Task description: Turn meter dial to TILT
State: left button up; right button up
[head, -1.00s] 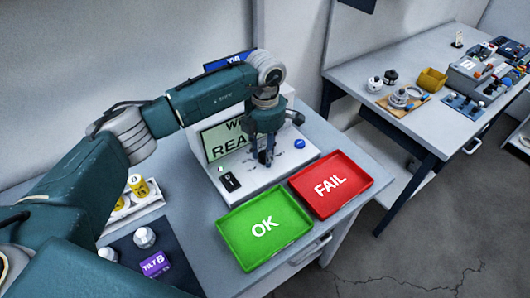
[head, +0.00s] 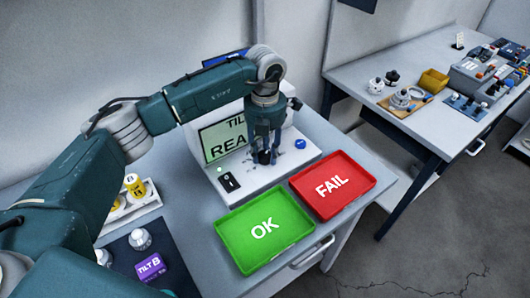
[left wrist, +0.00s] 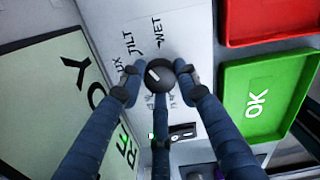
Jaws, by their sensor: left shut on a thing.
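The meter (head: 240,180) is a pale box on the near table. Its screen (head: 226,139) reads "TIL" and "REA", the rest covered by my arm. In the left wrist view the black dial (left wrist: 160,73) has a white mark on its top, with LUX, TILT and WET labels printed around it. My left gripper (head: 264,157) points down at the meter's front panel, its fingers shut around the dial; it also shows in the left wrist view (left wrist: 161,78). My right gripper is out of view.
A green OK tray (head: 245,260) and a red FAIL tray (head: 350,205) lie in front of the meter. A blue button (head: 300,143) and a black switch (head: 229,182) flank the dial. A purple TILT B block (head: 150,267) is at lower left. Another table holds equipment at right.

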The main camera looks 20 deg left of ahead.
aim_at(265, 154)
pick_arm(q)
jog(key=shift+r, duration=0.15)
jog(key=o, duration=1.1)
jog(key=shift+o, duration=0.2)
notch_tip(265, 154, up, 12)
